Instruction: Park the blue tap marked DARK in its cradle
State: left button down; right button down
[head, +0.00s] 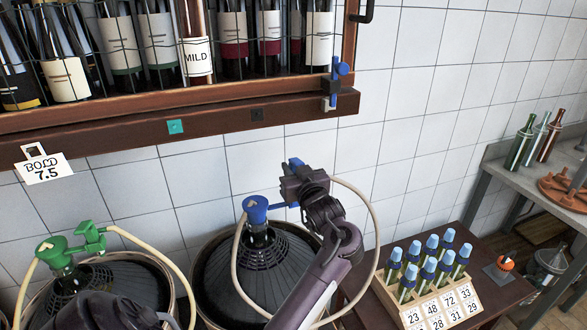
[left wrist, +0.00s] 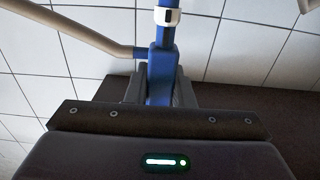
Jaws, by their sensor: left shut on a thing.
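My left gripper (head: 294,172) is shut on a blue tap (head: 296,162), held above and to the right of the demijohn's blue stopper (head: 256,210). The left wrist view shows the tap (left wrist: 162,72) upright between the jaws, with a white band near its top; no DARK marking is readable. A pale hose (head: 372,225) loops from the gripper area down to the right, and a hose also shows in the left wrist view (left wrist: 88,30). A blue bracket (head: 285,206), perhaps the cradle, juts right from the stopper; its far end is hidden behind my gripper. My right gripper is not in view.
A green tap (head: 93,238) sits beside a green stopper (head: 53,252) on the left demijohn. A wooden bottle rack (head: 230,103) overhangs behind, with a blue fitting (head: 338,80) at its right end. A wooden box of blue-capped tubes (head: 440,300) stands at right.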

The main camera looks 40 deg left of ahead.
pick_arm(q)
jog(key=shift+f+b, duration=1.95)
jog(key=shift+f, duration=1.1)
jog(key=c, duration=1.2)
grip_release()
jog(key=shift+o, duration=0.2)
jog(key=shift+d, duration=0.1)
jog(key=shift+s+d+f, duration=0.1)
jog(key=shift+s+d, duration=0.1)
jog(key=shift+d, duration=0.1)
jog(key=b+v, duration=0.2)
jog(key=v, duration=0.5)
jog(key=shift+b, duration=0.35)
